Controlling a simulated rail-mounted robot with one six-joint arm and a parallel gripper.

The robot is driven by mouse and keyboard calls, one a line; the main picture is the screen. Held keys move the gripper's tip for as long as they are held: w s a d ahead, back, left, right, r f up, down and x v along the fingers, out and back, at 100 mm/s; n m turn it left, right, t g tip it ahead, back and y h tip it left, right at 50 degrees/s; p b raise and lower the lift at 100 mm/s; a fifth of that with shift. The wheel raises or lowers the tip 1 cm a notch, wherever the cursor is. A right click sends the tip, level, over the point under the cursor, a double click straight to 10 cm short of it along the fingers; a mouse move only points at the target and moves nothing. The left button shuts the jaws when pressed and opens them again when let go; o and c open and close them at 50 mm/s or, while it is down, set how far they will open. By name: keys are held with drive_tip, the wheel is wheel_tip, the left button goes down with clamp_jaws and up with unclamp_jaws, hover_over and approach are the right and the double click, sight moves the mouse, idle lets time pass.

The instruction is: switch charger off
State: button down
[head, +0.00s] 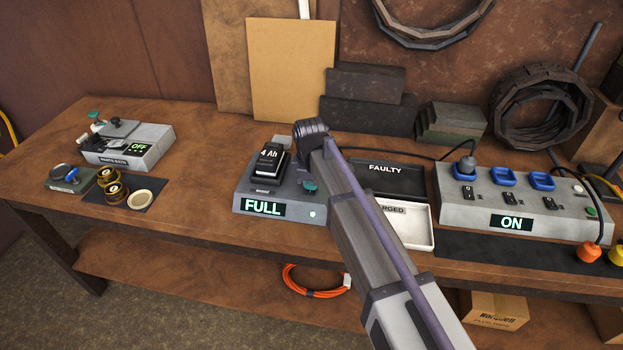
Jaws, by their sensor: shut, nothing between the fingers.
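The charger (240,190) is a grey sloped box on the bench with a lit display (263,207) reading FULL. A black battery (268,160) marked 4 Ah sits on it. A teal knob (309,186) shows at its right side, beside my arm, and a small pale light is at its front. The grey power strip (455,215) to the right has a display (511,222) reading ON. Black rocker switches (468,193) line its face. A dark plug (465,165) with a black cable is in its left blue socket. My gripper is not visible; my arm crosses the middle.
Behind my arm are a black FAULTY tray (384,178) and a partly covered white tray (420,240). Orange and yellow plugs (589,252) lie front right.

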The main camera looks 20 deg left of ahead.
sight(309, 194)
drive_tip(key=shift+r, duration=0.1)
wheel_tip(309, 194, up, 14)
drive_tip(key=s+p, duration=0.1)
drive_tip(key=p, duration=1.3)
drive_tip(key=shift+s, duration=0.4)
drive_tip(key=shift+d, duration=0.1)
drive_tip(key=shift+w+d+t, duration=0.15)
drive_tip(key=shift+w+t, duration=0.15)
drive_tip(key=shift+w, duration=0.45)
drive_tip(key=f+b, duration=0.4)
drive_tip(key=w+f+b, duration=0.1)
drive_tip(key=f+b, duration=0.9)
drive_tip(key=shift+w+a+f, duration=0.15)
drive_tip(key=shift+w+a, duration=0.05)
drive_tip(key=shift+w, duration=0.1)
